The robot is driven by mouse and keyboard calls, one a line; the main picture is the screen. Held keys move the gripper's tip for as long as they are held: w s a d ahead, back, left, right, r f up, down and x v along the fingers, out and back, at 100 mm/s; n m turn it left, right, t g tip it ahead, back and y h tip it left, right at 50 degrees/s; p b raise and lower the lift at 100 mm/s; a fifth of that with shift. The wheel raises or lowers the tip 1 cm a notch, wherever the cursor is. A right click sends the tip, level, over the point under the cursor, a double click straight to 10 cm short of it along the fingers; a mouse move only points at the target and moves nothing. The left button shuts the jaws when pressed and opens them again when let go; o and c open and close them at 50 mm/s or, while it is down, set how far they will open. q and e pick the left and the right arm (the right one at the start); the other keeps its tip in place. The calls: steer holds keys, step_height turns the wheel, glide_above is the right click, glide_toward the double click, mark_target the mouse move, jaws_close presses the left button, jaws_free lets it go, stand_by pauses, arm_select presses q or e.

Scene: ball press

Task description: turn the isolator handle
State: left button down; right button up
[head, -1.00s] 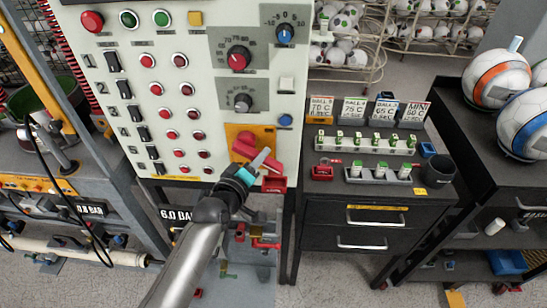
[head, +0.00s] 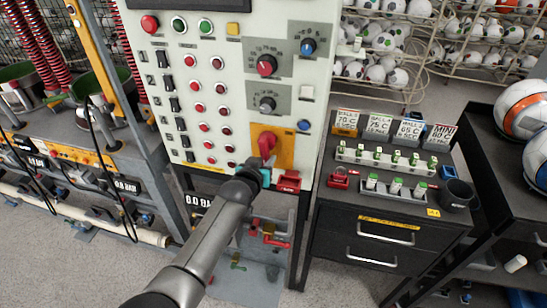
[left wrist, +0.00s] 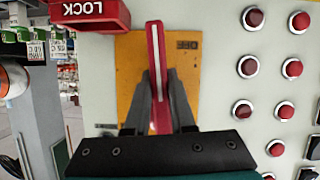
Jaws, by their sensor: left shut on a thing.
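The isolator handle (head: 266,141) is a red lever on a yellow plate (head: 285,148), low on the white control panel. It stands close to upright in the head view. My left gripper (head: 266,163) is at the handle, its arm coming up from below. In the left wrist view the two dark fingers (left wrist: 158,103) are shut around the lower part of the red handle (left wrist: 157,48), one on each side. "OFF" shows on the plate beside the handle. A red lock block (head: 289,181) sits just below right of the plate; it also shows in the left wrist view (left wrist: 90,13). My right gripper is out of view.
Red push buttons (head: 221,108) and knobs (head: 267,65) cover the panel around the handle. A black drawer cabinet (head: 375,222) with small parts stands to the right. A sign (head: 197,201) below the panel reads 0.0 BAR. Racks of balls (head: 385,40) stand behind.

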arm_select(q)
steer(key=shift+a+m+y, duration=0.2)
steer(key=shift+m+y, duration=0.1)
steer(key=shift+m, duration=0.1)
steer(key=shift+a, duration=0.1)
steer(key=c, duration=0.8)
jaws_free()
steer(key=shift+o, duration=0.2)
steer(key=shift+s+a+r+p, duration=0.15)
steer(key=shift+s+r+p, duration=0.1)
steer(key=shift+s+p, duration=0.25)
steer(key=p+v, duration=0.2)
steer(key=v, duration=1.2)
